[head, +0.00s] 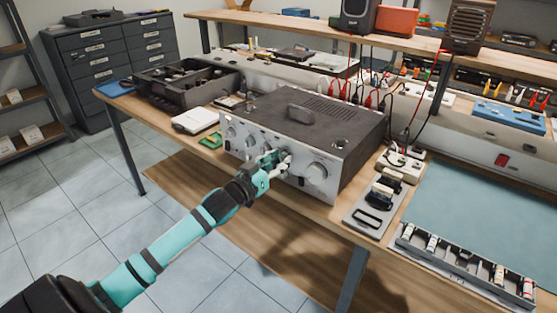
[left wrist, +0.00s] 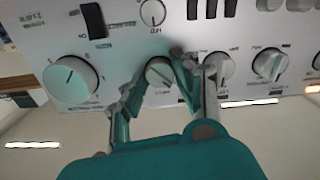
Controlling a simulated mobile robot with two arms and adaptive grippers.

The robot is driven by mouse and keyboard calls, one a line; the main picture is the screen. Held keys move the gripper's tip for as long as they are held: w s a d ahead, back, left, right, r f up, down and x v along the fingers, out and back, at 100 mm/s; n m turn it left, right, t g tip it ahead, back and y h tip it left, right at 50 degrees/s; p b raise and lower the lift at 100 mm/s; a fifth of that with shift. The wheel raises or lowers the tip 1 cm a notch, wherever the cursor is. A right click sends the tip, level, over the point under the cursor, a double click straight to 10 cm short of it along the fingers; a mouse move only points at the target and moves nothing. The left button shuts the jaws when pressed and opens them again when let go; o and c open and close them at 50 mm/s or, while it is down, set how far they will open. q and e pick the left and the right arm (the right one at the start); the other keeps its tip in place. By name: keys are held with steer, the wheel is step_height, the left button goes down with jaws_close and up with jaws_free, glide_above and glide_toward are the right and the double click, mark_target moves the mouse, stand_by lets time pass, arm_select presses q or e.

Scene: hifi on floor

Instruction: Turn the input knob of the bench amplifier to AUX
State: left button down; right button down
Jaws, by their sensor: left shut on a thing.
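The bench amplifier (head: 305,118) is a dark box with a silver front panel, standing near the front edge of the workbench. My left gripper (head: 275,163) is at the panel, left of the large knob (head: 316,173). In the left wrist view, which shows the panel upside down, my left gripper (left wrist: 165,70) is shut on a small silver knob (left wrist: 160,72), a finger at each side. The large knob (left wrist: 70,80) is apart to the left there. The lettering is too blurred to read, so I cannot tell which position the held knob points to.
A dark open tray (head: 185,83) and a white box (head: 195,121) lie left of the amplifier. A grey plate (head: 372,219) with black parts lies right of it. Red and black leads (head: 370,97) hang behind it. Tiled floor is free in front of the bench.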

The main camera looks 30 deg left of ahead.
arm_select(q)
steer(key=m+p, duration=0.2)
steer(key=m, duration=0.2)
steer(key=shift+r, duration=0.1)
steer(key=m+p, duration=0.1)
steer(key=m, duration=0.3)
steer(key=shift+m+p, duration=0.3)
steer(key=shift+m, duration=0.1)
steer(key=m, duration=0.4)
steer(key=shift+m+p, duration=0.3)
steer(key=shift+p, duration=0.05)
steer(key=m, duration=0.5)
steer(key=shift+m, duration=0.4)
steer(key=shift+f, duration=0.2)
steer(key=c, duration=1)
jaws_free()
steer(key=shift+s, duration=0.1)
